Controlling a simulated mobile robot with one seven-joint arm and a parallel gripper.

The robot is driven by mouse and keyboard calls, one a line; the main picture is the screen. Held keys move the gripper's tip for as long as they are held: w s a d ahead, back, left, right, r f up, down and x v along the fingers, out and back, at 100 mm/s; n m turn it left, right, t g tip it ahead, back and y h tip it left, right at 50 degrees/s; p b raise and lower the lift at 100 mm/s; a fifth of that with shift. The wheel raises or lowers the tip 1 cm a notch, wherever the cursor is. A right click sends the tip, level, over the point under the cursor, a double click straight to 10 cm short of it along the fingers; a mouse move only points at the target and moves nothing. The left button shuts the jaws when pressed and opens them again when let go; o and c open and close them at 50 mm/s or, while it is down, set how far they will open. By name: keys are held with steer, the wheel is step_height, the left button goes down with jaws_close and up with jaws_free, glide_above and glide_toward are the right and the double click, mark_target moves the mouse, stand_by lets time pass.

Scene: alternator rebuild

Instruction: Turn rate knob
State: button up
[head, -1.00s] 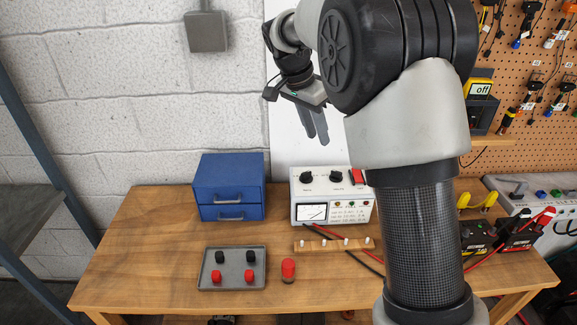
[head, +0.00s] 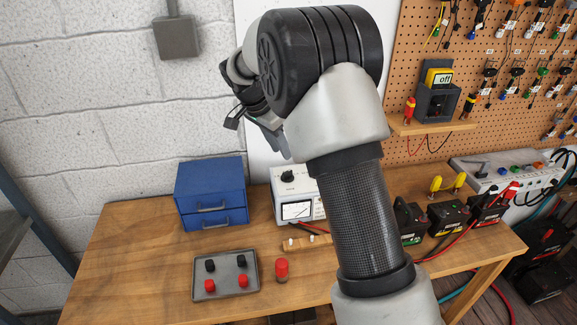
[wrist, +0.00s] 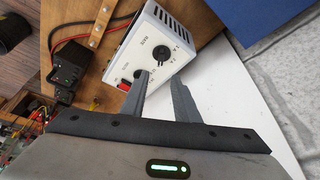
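The pale tester box (head: 281,206) stands on the bench with a dial meter on its front. Its left black knob (head: 288,175) shows in the head view; my arm hides the box's right part. In the wrist view, that pale box (wrist: 182,38) shows a black knob (wrist: 160,54) with tick marks around it. A second dark knob (wrist: 141,74) is partly covered by a finger. In the head view my gripper (head: 282,150) is partly hidden behind my arm, above the box.
A blue drawer cabinet (head: 210,190) stands left of the box. In front are a grey tray (head: 225,289) with red and black caps, a red-topped cylinder (head: 281,271) and a wooden strip (head: 295,246). Batteries (head: 447,218) with cables stand at the right.

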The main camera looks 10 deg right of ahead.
mark_target(291, 170)
steer(key=x, duration=0.9)
steer(key=shift+f+p, duration=0.1)
steer(key=shift+p, duration=0.25)
jaws_close()
